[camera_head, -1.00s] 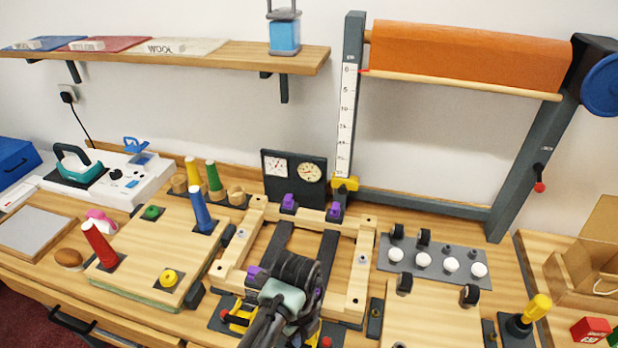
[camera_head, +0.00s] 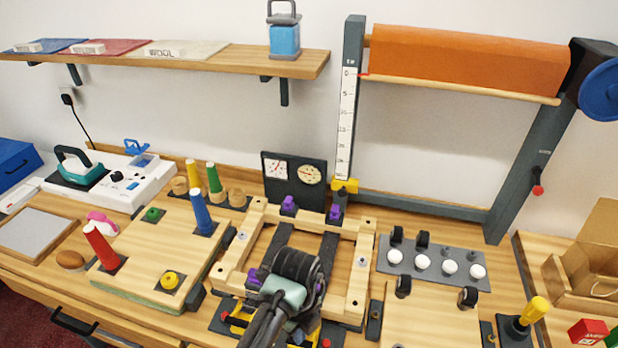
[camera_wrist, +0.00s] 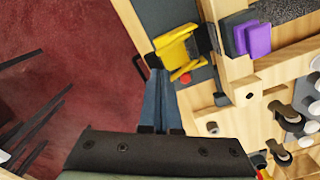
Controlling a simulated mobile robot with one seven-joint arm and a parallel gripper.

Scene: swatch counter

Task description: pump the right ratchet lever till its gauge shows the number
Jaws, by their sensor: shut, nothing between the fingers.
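A yellow ratchet (camera_head: 238,318) is left of my arm at the front of the wooden frame (camera_head: 226,264). The right ratchet is largely hidden behind my arm; a red knob (camera_head: 326,342) shows beside it. The left gauge (camera_head: 275,170) and right gauge (camera_head: 309,173) are on a dark panel behind the frame; their readings are too small to make out. In the wrist view, my gripper (camera_wrist: 158,75) is shut and empty, its tips close to a yellow ratchet (camera_wrist: 174,50) with a red button. I cannot tell whether they touch it. My wrist hides the fingers in the head view.
Purple clamps (camera_head: 289,204) sit on the frame. A pegboard (camera_head: 140,260) with coloured cones stands left. A plate with white knobs (camera_head: 422,262) and a yellow-handled lever (camera_head: 537,308) are on the right. Red floor (camera_wrist: 70,60) shows beyond the bench edge.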

